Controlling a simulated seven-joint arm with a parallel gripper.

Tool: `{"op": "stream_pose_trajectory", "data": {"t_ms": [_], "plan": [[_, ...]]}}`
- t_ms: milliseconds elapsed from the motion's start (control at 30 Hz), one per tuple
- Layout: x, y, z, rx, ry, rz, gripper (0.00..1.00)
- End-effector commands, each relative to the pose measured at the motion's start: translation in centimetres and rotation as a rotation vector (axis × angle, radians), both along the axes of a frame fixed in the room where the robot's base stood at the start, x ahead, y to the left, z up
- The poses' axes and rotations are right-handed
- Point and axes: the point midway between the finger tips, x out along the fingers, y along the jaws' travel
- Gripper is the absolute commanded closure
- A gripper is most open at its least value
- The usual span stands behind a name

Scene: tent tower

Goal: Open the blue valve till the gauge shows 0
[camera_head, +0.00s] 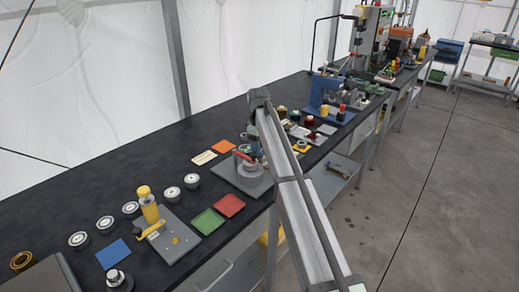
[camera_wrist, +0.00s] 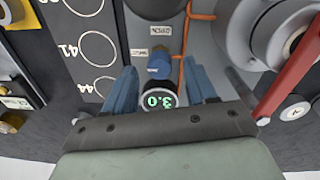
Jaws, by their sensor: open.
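The blue valve (camera_wrist: 159,64) is a small blue knob in the wrist view, beside a round dark gauge (camera_wrist: 158,101) with green lit digits that appear to read 3.0. My gripper (camera_wrist: 160,74) is open, with one blue finger on each side of the valve and gauge; I cannot tell whether either finger touches the valve. In the head view my gripper (camera_head: 251,152) is low over a grey base plate (camera_head: 232,178) on the black bench. There my arm and gripper hide the valve and gauge.
In the wrist view a red lever (camera_wrist: 294,70) and a large round grey fitting (camera_wrist: 270,30) stand close on the right. An orange cable (camera_wrist: 187,45) runs nearby. On the bench are red (camera_head: 229,205) and green (camera_head: 208,221) pads.

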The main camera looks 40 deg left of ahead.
Motion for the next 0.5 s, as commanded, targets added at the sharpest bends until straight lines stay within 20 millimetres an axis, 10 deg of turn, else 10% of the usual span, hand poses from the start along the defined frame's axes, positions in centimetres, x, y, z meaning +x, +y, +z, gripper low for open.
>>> {"op": "stream_pose_trajectory", "data": {"t_ms": [500], "plan": [[0.04, 0.0, -1.05, 0.0, 0.0, 0.0, 0.47]]}}
